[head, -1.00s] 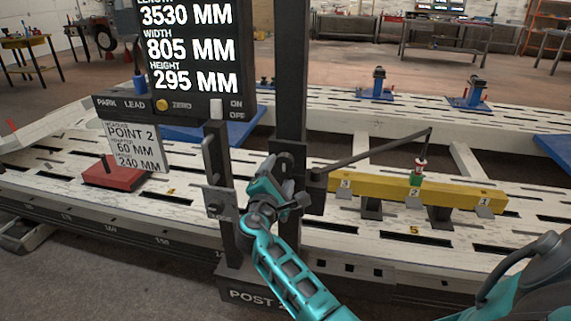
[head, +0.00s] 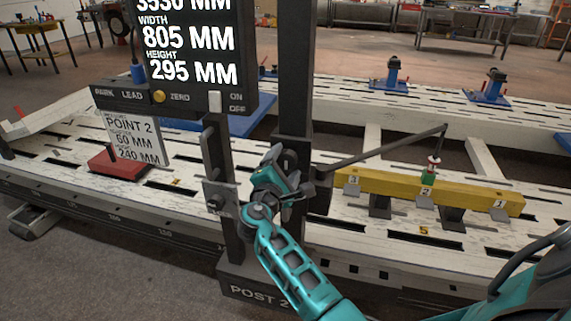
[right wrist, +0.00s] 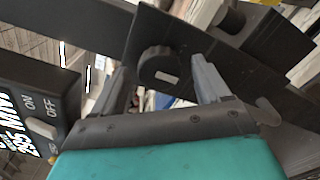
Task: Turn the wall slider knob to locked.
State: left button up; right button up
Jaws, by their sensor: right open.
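The slider knob (right wrist: 158,66) is dark and rounded with a pale mark, on a dark plate in the right wrist view. My right gripper (right wrist: 160,76) is open, with one finger on each side of the knob. I cannot tell whether either finger touches it. In the head view my right gripper (head: 293,178) is at the dark slider block on the upright post (head: 296,70), and it hides the knob. The knob's locked or unlocked state is not readable. My left gripper is not in view.
A display box (head: 200,45) with a white on/off switch (head: 215,101) stands left of the post. A thin arm (head: 385,150) reaches right from the slider over a yellow beam (head: 390,187). The white slotted bench (head: 350,240) lies below.

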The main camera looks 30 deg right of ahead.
jog(key=c, duration=1)
jog(key=shift+c, duration=0.2)
